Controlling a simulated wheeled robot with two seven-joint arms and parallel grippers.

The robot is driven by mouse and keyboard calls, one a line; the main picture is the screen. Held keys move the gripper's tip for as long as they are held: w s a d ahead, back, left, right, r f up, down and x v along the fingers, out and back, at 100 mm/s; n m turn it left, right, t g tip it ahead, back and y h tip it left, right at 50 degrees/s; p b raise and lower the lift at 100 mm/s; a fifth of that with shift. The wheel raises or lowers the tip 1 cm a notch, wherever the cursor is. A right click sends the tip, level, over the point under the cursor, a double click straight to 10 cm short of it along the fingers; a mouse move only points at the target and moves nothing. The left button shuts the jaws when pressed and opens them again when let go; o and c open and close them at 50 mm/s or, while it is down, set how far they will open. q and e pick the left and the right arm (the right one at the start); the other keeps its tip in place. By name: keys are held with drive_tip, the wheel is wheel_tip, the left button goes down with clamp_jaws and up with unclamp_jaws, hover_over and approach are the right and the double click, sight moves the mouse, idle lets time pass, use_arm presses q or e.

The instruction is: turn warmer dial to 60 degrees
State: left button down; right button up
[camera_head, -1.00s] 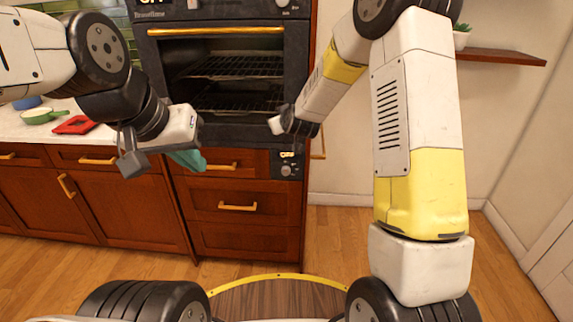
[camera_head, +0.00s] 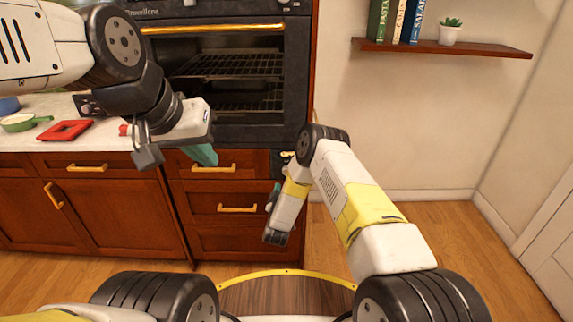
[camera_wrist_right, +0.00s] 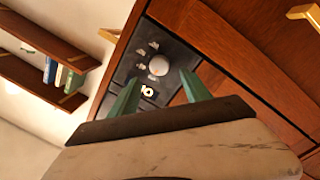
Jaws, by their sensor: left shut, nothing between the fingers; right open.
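The warmer dial (camera_wrist_right: 158,65) is a round pale knob on a black control panel (camera_wrist_right: 127,70) in the right wrist view. In the head view my right arm hides most of the panel. My left gripper (camera_head: 203,154) is shut and empty, in front of the drawers below the oven.
An oven (camera_head: 230,85) with a gold handle stands above wooden drawers (camera_head: 225,205) with gold handles. A red board (camera_head: 65,131) and a green pan (camera_head: 20,122) lie on the counter at left. A wall shelf (camera_head: 450,47) is at right. Open floor lies right of the cabinets.

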drive_tip(key=w, duration=0.6)
drive_tip(key=shift+w+d, duration=0.2)
drive_tip(key=shift+d, duration=0.1)
drive_tip(key=shift+c, duration=0.3)
clamp_jaws()
